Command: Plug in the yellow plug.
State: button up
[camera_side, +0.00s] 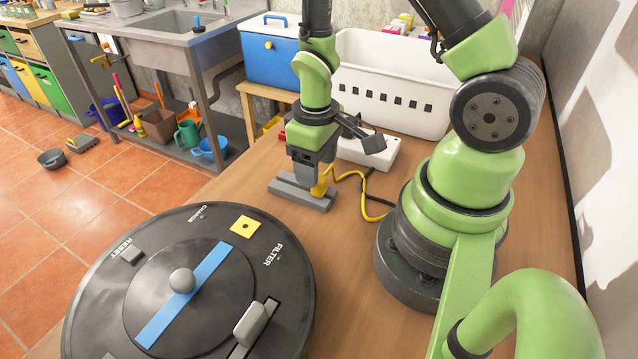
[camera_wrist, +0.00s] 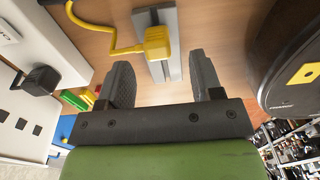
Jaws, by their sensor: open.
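The yellow plug (camera_side: 320,186) rests at a grey block (camera_side: 290,195) on the wooden table, and its yellow cable (camera_side: 376,216) curls off to the right. In the wrist view the plug (camera_wrist: 157,42) sits on the grey block (camera_wrist: 169,18), just beyond my fingertips and lined up between them. My gripper (camera_side: 314,172) points down over the block, open and empty; in the wrist view its two dark fingers (camera_wrist: 163,72) are apart with table between them. A yellow square with a small dark hole (camera_side: 243,227) is on the round black machine; it also shows in the wrist view (camera_wrist: 306,73).
The round black machine (camera_side: 100,290), with a blue bar and grey knob, fills the front left. A white box (camera_side: 375,150) lies behind my gripper. A white basket (camera_side: 400,80) and blue cooler (camera_side: 280,55) stand farther back. Bare table (camera_side: 345,280) lies between machine and my base.

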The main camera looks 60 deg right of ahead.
jog(key=shift+s+d+f, duration=0.1)
jog(key=shift+f, duration=1.1)
jog(key=shift+s+f, duration=0.1)
jog(key=shift+f, duration=1.05)
jog(key=c, duration=1)
